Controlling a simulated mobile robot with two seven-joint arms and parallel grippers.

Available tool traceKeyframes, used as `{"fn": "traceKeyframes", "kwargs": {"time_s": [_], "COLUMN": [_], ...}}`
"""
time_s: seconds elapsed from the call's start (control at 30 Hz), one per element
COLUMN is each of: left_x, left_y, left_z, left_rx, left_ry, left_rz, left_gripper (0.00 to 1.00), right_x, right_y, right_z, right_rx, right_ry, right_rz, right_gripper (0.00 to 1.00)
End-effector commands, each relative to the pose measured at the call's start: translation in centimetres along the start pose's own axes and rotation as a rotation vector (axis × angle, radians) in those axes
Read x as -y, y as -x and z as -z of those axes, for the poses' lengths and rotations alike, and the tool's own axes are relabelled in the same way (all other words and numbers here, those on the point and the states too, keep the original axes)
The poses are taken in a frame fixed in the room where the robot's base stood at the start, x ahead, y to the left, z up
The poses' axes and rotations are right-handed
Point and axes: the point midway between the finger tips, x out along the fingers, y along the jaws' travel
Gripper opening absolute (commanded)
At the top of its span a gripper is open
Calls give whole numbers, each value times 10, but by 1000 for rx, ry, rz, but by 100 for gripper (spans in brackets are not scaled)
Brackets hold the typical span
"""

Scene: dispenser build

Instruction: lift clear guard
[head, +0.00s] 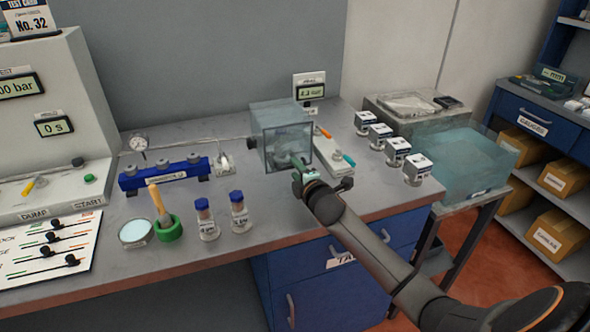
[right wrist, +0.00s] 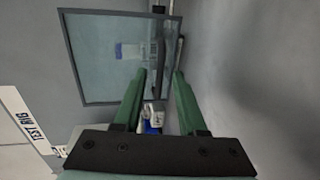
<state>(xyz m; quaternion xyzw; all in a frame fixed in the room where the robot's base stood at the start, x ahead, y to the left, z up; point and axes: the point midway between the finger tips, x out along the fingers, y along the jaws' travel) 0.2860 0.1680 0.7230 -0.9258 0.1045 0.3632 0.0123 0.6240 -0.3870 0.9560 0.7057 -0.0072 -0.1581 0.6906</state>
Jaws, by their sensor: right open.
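The clear guard (head: 283,135) is a see-through bluish box with a grey frame, standing on the bench near the back wall. In the right wrist view its framed pane (right wrist: 95,60) fills the upper left, and a blurred blue-and-white thing shows through it. My right gripper (head: 298,166) is at the guard's lower front in the head view. My left gripper is not in view.
A blue manifold (head: 164,174), a green mortar (head: 168,228) and two blue-capped vials (head: 207,220) stand left of the guard. A clear bluish tank (head: 470,163) stands beyond the bench's right edge.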

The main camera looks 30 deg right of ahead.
Motion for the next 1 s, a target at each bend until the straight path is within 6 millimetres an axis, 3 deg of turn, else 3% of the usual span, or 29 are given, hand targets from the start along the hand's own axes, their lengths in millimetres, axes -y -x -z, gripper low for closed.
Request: {"fn": "traceKeyframes", "kwargs": {"time_s": [0.2, 0.5, 0.87, 1.0], "left_x": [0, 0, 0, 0], "left_y": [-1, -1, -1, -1], "left_z": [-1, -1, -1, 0], "left_rx": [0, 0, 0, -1], "left_ry": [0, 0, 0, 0], "left_rz": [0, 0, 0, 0], "left_gripper": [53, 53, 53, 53], "right_x": [0, 0, 0, 0], "right_y": [-12, -13, -13, -13], "right_z": [0, 0, 0, 0], "right_rx": [-1, -1, -1, -1], "right_ry": [-1, 0, 0, 0], "right_rz": [-1, 0, 0, 0], "right_gripper": [41, 41, 0, 0]}}
